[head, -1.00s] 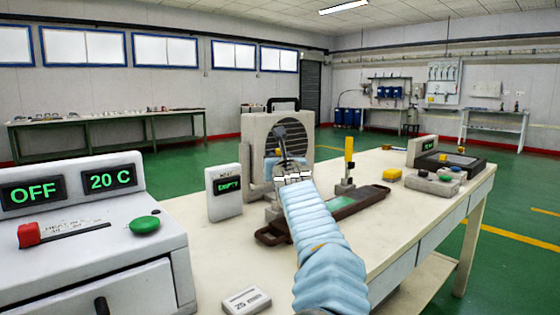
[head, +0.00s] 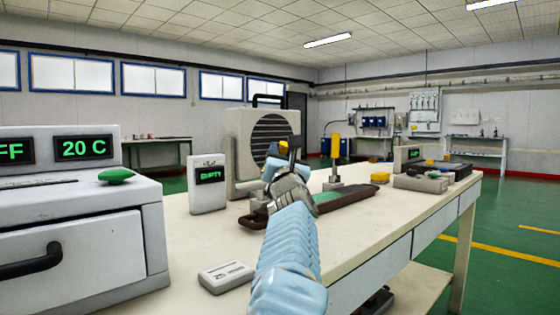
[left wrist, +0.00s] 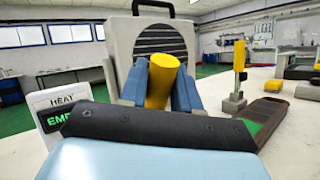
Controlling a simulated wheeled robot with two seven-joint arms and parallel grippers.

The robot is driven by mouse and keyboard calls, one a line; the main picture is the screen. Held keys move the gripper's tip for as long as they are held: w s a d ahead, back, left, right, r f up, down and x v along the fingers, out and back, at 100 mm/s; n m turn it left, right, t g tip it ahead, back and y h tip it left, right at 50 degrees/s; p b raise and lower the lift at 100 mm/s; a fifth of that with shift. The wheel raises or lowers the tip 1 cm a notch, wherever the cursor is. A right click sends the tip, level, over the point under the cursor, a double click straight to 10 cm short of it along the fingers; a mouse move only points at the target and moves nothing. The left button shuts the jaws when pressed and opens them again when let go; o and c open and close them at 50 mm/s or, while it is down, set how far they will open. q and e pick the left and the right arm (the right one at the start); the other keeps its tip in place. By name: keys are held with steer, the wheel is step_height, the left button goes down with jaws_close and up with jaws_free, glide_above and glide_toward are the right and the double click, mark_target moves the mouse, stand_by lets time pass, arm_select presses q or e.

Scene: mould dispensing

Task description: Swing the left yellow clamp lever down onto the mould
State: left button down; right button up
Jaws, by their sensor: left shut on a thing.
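My left gripper (head: 284,158) is shut on the left yellow clamp lever (left wrist: 161,82). In the left wrist view the lever's yellow handle stands up between the two blue-grey fingers. In the head view my gripper and arm hide most of this lever and its base. The right yellow clamp lever (head: 337,147) stands upright and apart from the gripper; it also shows in the left wrist view (left wrist: 239,57). The long brown mould (head: 353,196), with a green inner surface, lies on the table beneath. My right gripper is in neither view.
A grey unit with a round grille (head: 241,140) stands behind the gripper. A small display reading EMPTY (head: 208,187) is to its left. A white box marked 25 (head: 226,276) lies near the front. A yellow block (head: 380,178) and control boxes (head: 424,182) sit at right.

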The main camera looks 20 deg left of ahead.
arm_select(q)
steer(key=c, duration=0.9)
jaws_free()
steer(key=shift+c, duration=0.2)
steer(key=shift+s+d, duration=0.1)
steer(key=b+v, duration=0.2)
steer(key=v, duration=0.5)
steer(key=shift+s+d+f, duration=0.1)
steer(key=shift+f, duration=0.05)
